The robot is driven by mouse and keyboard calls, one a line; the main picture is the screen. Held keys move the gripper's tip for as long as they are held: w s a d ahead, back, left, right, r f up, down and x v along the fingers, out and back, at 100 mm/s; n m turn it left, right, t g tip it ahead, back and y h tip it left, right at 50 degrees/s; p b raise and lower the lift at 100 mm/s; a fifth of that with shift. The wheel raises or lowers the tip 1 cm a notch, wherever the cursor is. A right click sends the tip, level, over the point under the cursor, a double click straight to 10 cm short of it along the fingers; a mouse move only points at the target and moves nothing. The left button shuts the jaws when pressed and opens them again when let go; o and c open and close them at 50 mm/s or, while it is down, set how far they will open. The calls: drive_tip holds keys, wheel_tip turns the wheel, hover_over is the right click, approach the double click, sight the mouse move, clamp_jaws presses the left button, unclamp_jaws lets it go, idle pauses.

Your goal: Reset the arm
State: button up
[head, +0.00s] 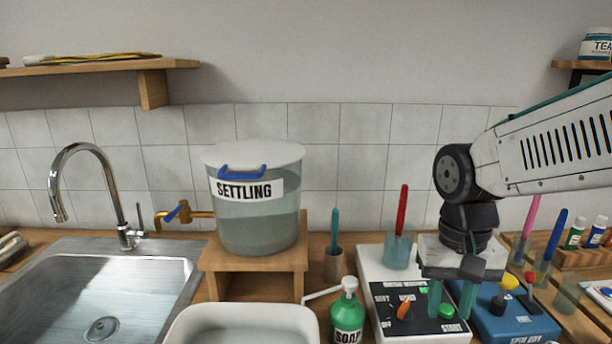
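My gripper (452,300) hangs from my arm at the right of the head view, pointing down. Its two teal fingers stand apart with nothing visible between them. The fingertips are in front of or above the right part of a white device (373,264) with a dark control panel. A green button (446,311) shows close to the fingertips. I cannot tell whether the fingers touch the device. A beaker with a red-handled tool (402,212) stands on the device, left of my gripper.
A blue device (530,325) with yellow and red knobs sits just right of my gripper. A tub labelled SETTLING (256,222) stands on a wooden stand. A green soap bottle (348,315), white basin (240,312) and sink (95,290) are left. Shelves hang above.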

drive_tip(key=s+d+r+n+t, duration=0.1)
drive_tip(key=s+d, duration=0.1)
drive_tip(key=s, duration=0.3)
drive_tip(key=s+d+r+t, duration=0.1)
drive_tip(key=s+d+r, duration=0.1)
drive_tip(key=s, duration=0.4)
drive_tip(key=shift+s+r+n, duration=0.25)
drive_tip(key=shift+n, duration=0.15)
